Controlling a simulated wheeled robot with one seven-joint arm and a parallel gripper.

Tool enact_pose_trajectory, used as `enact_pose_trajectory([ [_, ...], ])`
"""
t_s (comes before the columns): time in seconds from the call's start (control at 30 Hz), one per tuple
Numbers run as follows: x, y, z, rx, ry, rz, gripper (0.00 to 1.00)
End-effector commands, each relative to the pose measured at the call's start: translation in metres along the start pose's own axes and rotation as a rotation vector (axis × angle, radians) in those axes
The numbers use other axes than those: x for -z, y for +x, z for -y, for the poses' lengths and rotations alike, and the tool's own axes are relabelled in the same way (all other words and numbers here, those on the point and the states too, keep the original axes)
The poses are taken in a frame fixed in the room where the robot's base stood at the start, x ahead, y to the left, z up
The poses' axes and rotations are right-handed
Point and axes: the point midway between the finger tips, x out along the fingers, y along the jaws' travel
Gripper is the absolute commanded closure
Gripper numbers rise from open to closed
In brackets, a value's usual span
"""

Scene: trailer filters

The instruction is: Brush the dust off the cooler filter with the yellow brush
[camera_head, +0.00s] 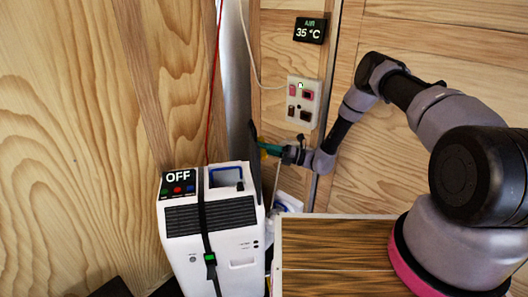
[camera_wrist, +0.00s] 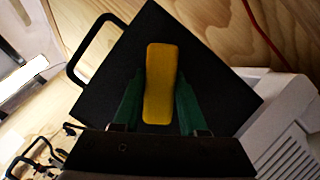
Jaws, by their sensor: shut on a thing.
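My gripper (camera_head: 272,150) has green fingers and reaches left beside the wall, just behind the cooler (camera_head: 212,225). In the wrist view, my gripper (camera_wrist: 158,82) is shut on a yellow block, which looks like the yellow brush (camera_wrist: 162,60). Behind it is a dark square panel with a black loop handle, apparently the filter (camera_wrist: 205,75). I cannot tell whether brush and panel touch, and dust is not discernible. The white cooler has a dark grille, a blue-edged top opening and an "OFF" display; its pale corner shows in the wrist view (camera_wrist: 285,125).
A black strap (camera_head: 203,215) with a green buckle runs down the cooler. A red cord (camera_head: 213,90) hangs above it. A socket panel (camera_head: 303,102) and an "AIR 35 °C" display (camera_head: 310,30) are on the wall. A wooden-topped surface (camera_head: 335,255) is clear at the front.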

Motion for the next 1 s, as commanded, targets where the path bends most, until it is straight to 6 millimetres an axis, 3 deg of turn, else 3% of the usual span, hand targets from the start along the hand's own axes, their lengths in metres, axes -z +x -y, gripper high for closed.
enact_pose_trajectory([
  [0.2, -0.011, 0.004, 0.008, 0.000, 0.000, 0.000, 1.00],
  [0.43, -0.010, 0.006, 0.007, 0.000, 0.001, 0.001, 1.00],
  [1.0, 0.024, -0.001, -0.015, -0.004, 0.004, -0.004, 1.00],
])
